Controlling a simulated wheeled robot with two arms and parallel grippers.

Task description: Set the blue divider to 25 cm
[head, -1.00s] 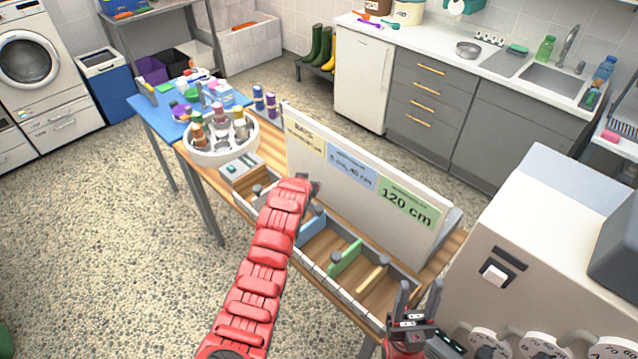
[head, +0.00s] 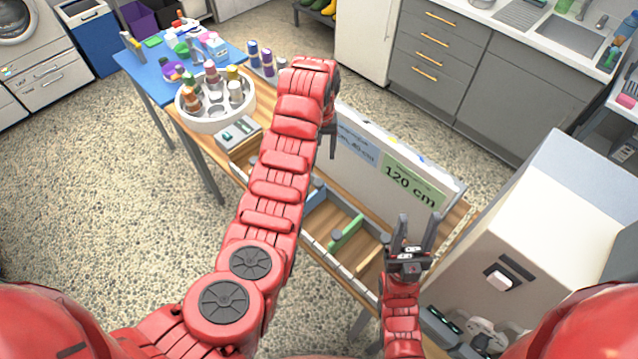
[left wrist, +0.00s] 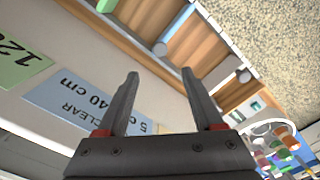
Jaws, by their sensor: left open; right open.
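The blue divider (head: 316,193) stands across the long divided tray (head: 338,273), partly hidden behind my left arm. It also shows at the top of the left wrist view (left wrist: 176,28). My left gripper (head: 331,142) is open and empty, beside the sign board and apart from the divider. In the left wrist view its fingers (left wrist: 160,78) spread in front of the sign board, with the blue divider beyond their tips. My right gripper (head: 417,232) is open and empty near the tray's right end. A green divider (head: 347,233) stands right of the blue one.
The sign board (head: 440,188) stands behind the tray, with a blue label (head: 357,147) and a green "120 cm" label (head: 410,187). A round white bottle carousel (head: 217,122) is at the table's left end. A beige machine (head: 540,215) stands at right.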

